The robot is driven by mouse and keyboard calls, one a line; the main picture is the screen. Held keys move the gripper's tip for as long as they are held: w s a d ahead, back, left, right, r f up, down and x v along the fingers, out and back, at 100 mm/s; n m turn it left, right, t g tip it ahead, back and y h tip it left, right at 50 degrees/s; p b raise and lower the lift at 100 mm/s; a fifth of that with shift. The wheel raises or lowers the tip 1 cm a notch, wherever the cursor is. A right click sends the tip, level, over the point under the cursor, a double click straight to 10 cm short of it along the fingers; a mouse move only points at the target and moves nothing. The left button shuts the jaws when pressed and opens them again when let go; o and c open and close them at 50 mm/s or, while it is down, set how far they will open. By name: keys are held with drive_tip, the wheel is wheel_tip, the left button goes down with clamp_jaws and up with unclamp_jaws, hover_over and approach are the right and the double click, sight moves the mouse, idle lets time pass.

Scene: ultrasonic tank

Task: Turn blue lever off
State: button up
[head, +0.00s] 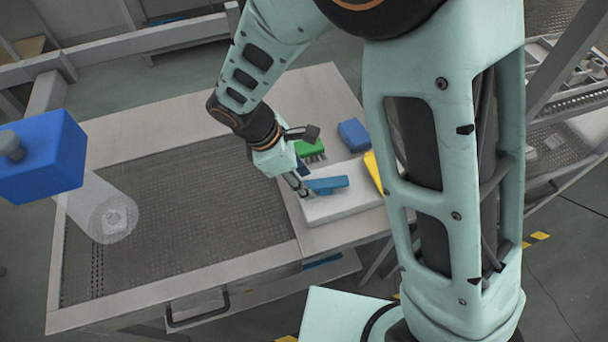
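A blue lever-like piece (328,184) sits on top of a pale grey block (345,206) at the right part of the tank's top. My gripper (302,192) points down at the left end of this blue piece, very close to it. I cannot tell whether they touch. The fingers are small and seen from the side, so I cannot tell whether they are open or shut. My wrist hides part of the area behind the gripper.
A green brush (310,149), a blue block (354,135) and a yellow item (374,168) lie behind and beside the pale block. The tank's wide mesh basin (180,215) is left of my gripper. A blue box (42,158) with a clear cylinder (108,215) stands at far left.

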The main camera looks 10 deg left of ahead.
drive_tip(key=shift+c, duration=0.6)
clamp_jaws()
drive_tip(key=shift+w+m, duration=0.15)
drive_tip(key=shift+m, duration=0.15)
drive_tip(key=m, duration=0.1)
drive_tip(key=w+m+g, duration=0.1)
drive_tip(key=shift+w+a+m, duration=0.1)
drive_tip(key=shift+a+m, duration=0.05)
drive_tip(key=shift+m, duration=0.25)
drive_tip(key=w+m+g, duration=0.1)
drive_tip(key=m, duration=0.1)
drive_tip(key=shift+w+m, duration=0.1)
drive_tip(key=shift+m, duration=0.2)
drive_tip(key=m, duration=0.2)
drive_tip(key=w+m+g, duration=0.1)
drive_tip(key=w+d+m+g, duration=0.1)
drive_tip(key=m, duration=0.1)
drive_tip(key=shift+w+m+y, duration=0.1)
drive_tip(key=shift+m+y, duration=0.2)
drive_tip(key=shift+w+d+m+g+y+b, duration=0.1)
drive_tip(key=shift+w+d+m+g+y, duration=0.15)
drive_tip(key=shift+m, duration=0.5)
drive_tip(key=shift+w+d+m+g+y+b, duration=0.1)
drive_tip(key=shift+w+d+m+g+y, duration=0.15)
drive_tip(key=shift+m, duration=0.45)
drive_tip(key=shift+w+d+m+g+y+b, duration=0.15)
drive_tip(key=shift+m+g, duration=0.15)
drive_tip(key=shift+m, duration=0.45)
